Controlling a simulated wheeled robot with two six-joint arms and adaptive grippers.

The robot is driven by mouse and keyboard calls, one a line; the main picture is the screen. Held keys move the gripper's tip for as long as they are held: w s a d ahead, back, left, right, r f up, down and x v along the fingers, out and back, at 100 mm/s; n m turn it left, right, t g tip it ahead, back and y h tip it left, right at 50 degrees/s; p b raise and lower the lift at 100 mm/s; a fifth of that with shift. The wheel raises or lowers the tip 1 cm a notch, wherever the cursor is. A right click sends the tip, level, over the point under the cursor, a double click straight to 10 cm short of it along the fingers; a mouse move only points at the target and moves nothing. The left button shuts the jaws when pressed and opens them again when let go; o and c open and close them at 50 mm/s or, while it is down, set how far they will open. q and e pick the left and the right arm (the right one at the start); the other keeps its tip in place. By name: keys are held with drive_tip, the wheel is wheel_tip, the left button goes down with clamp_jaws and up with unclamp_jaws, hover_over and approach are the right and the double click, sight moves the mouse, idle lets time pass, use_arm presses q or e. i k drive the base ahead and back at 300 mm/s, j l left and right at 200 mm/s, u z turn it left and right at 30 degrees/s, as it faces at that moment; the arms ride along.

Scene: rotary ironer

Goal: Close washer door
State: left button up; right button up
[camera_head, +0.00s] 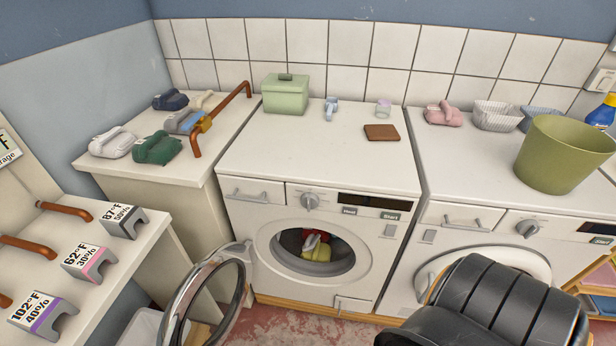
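The washer (350,235) in the middle has its round door (184,312) swung wide open. The door hangs to the left of the opening on a hinge (247,262) at the opening's left side. Its glass and grey ring show at the bottom, and its lower edge is cut off by the frame. Red and yellow laundry (317,252) lies inside the drum. A black ribbed part of what looks like my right arm fills the bottom right, in front of the right-hand machine. No fingertips of my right gripper show. My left gripper is out of view.
A second machine (455,252) stands to the right, with a green bucket (565,153) on top. A green box (285,95) and a brown pad (381,132) sit on the washer. Tables with handled items (157,148) and temperature tags (90,262) stand at left. Red floor shows below.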

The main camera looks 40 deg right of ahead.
sight(175, 317)
drive_tip(key=z, duration=1.4)
drive_tip(key=j+u, duration=0.15)
drive_tip(key=u, duration=0.2)
drive_tip(key=k+j+u, duration=0.1)
drive_tip(key=j+u, duration=0.25)
drive_tip(key=u, duration=0.35)
drive_tip(key=k+j, duration=0.05)
drive_tip(key=j, duration=0.05)
